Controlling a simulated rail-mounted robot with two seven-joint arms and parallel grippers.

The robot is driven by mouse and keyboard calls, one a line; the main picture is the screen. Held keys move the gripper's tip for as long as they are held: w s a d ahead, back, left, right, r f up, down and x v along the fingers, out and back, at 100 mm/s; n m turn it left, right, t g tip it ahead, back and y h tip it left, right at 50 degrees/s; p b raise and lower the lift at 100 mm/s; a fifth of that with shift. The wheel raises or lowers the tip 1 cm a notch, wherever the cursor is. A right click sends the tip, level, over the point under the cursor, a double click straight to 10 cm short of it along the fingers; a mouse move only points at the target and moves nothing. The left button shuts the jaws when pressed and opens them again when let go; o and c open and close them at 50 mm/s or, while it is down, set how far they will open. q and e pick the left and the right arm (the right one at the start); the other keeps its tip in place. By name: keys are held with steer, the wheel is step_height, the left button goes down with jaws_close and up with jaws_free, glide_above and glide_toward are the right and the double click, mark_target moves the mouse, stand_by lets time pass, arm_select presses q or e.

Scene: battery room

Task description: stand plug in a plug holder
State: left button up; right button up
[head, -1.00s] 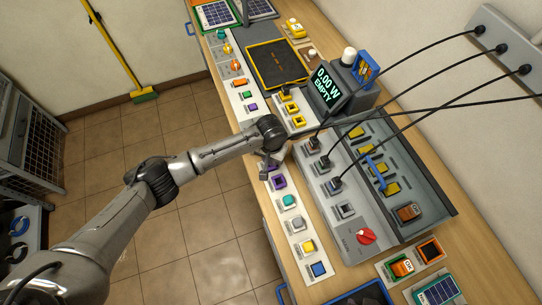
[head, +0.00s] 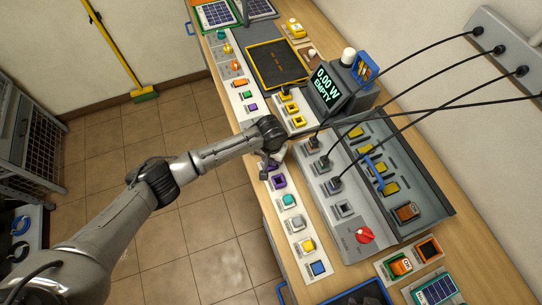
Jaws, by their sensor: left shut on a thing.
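My left gripper (head: 267,171) is over the near edge of the bench, beside the purple-topped square (head: 278,182). It is shut, seemingly on a plug at the end of a black cable that runs to my wrist; the plug is hidden by the gripper. Grey plugs (head: 335,184) with cables stand in the grey panel at the centre. A dark plug (head: 284,88) stands by a row of yellow square holders (head: 291,107) on a white plate. I cannot tell which holder is meant. My right gripper is not in view.
Black cables cross from the wall strip (head: 507,50) over the bench.

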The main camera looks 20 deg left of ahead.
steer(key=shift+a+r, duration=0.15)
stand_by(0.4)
arm_select(q)
steer(key=shift+f, duration=0.65)
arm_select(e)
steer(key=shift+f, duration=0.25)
arm_select(q)
steer(key=o, duration=0.6)
steer(key=shift+o, duration=0.2)
steer(key=shift+r, duration=0.1)
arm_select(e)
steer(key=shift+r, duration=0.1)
arm_select(q)
step_height(320, 180, up, 3)
steer(key=p, duration=0.3)
step_height(320, 180, up, 5)
steer(key=p, duration=0.6)
step_height(320, 180, up, 3)
steer(key=p, duration=0.3)
steer(key=shift+p, duration=0.3)
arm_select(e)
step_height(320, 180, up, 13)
